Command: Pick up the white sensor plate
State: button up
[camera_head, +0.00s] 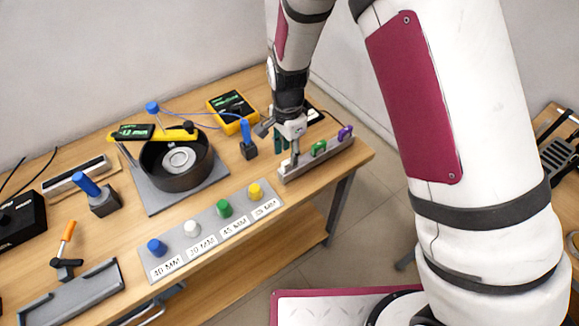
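My gripper (287,145) points down at the left end of a grey slotted rack (325,161) near the table's right front edge. A green piece (319,148) and a purple piece (345,132) stand upright in the rack. No white sensor plate can be made out for certain. A pale upright part at the rack's left end merges with my fingers, so I cannot tell whether it is a plate or a fingertip. Whether the fingers are closed on anything is too small to see.
A blue-handled tool (247,138) stands just left of my gripper. A yellow meter (232,112) lies behind it. A black round fixture (176,163) is farther left. A grey strip (175,246) with coloured knobs lies in front.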

aim_at(288, 161)
jog(key=shift+f+p, duration=0.45)
jog(key=shift+f, duration=2)
grip_shut()
